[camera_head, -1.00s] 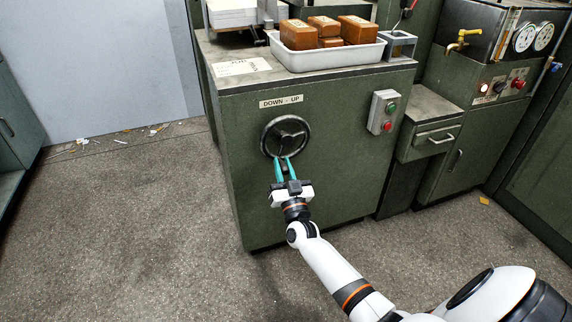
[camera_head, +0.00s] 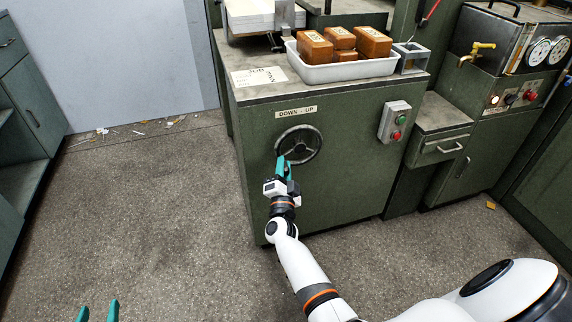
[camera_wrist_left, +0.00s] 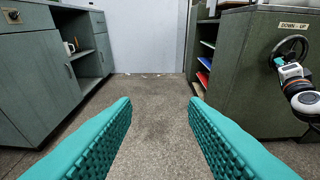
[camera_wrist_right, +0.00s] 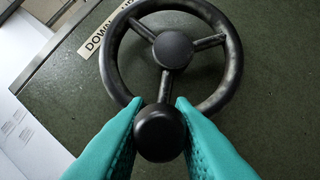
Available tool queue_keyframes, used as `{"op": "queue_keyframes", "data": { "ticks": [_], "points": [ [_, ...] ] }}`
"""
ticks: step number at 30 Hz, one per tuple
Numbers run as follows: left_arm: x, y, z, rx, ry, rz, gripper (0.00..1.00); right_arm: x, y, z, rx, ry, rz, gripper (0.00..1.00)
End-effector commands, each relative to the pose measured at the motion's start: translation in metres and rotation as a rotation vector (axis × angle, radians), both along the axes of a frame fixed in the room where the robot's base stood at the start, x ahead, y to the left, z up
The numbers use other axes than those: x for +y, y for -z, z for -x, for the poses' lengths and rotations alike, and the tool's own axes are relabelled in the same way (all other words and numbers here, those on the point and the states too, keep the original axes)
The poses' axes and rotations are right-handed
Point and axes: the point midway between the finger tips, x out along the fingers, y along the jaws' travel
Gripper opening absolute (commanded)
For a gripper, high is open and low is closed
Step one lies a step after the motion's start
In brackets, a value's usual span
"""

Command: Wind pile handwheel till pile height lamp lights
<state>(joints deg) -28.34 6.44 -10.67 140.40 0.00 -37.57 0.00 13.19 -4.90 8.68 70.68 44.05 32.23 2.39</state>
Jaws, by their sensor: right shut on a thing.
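The dark pile handwheel (camera_head: 299,144), with a rim, spokes and a round crank knob, sits on the front of the green cabinet (camera_head: 330,180) under a "DOWN - UP" label (camera_head: 296,112). My right gripper (camera_head: 284,168) is shut on the crank knob at the wheel's lower left. In the right wrist view, the black knob (camera_wrist_right: 160,132) is between the teal fingers. My left gripper (camera_head: 98,312) is open and empty over the floor, far from the wheel; its spread fingers also show in the left wrist view (camera_wrist_left: 160,118). I cannot tell which lamp is the pile height lamp.
A panel at the right bears a glowing pale lamp (camera_head: 495,100) and a red button (camera_head: 530,96). A white tray (camera_head: 340,71) of brown blocks stands on top.

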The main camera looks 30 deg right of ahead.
Motion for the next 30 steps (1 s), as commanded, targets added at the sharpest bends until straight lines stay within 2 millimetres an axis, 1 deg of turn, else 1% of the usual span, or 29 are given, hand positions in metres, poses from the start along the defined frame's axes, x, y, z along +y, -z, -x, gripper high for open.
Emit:
{"op": "queue_keyframes", "data": {
  "ticks": [3, 6, 9, 15, 26, 27, 29, 30],
  "points": [
    [0.006, 0.017, 0.011, 0.137, -0.009, -0.033, 0.4, 0.002, -0.005, 0.0, -0.009, -0.002, -0.049, 0.0],
    [0.01, 0.03, 0.02, 0.224, -0.015, -0.053, 0.4, 0.003, -0.006, -0.001, -0.017, -0.002, -0.078, 0.0],
    [0.013, 0.038, 0.027, 0.283, -0.019, -0.067, 0.4, 0.003, -0.007, -0.001, -0.022, -0.002, -0.099, 0.0],
    [0.016, 0.046, 0.034, 0.34, -0.023, -0.08, 0.4, 0.003, -0.007, -0.001, -0.027, -0.001, -0.118, 0.0],
    [0.017, 0.047, 0.034, 0.344, -0.024, -0.081, 0.4, 0.003, -0.007, -0.001, -0.027, -0.001, -0.119, 0.0],
    [0.017, 0.047, 0.034, 0.344, -0.024, -0.081, 0.4, 0.003, -0.007, -0.001, -0.027, -0.001, -0.119, 0.27],
    [0.017, 0.047, 0.034, 0.344, -0.024, -0.081, 0.4, 0.003, -0.007, -0.001, -0.027, -0.001, -0.119, 0.36],
    [0.017, 0.047, 0.034, 0.343, -0.024, -0.081, 0.4, 0.003, -0.007, -0.001, -0.028, -0.001, -0.119, 0.43]
  ]
}}
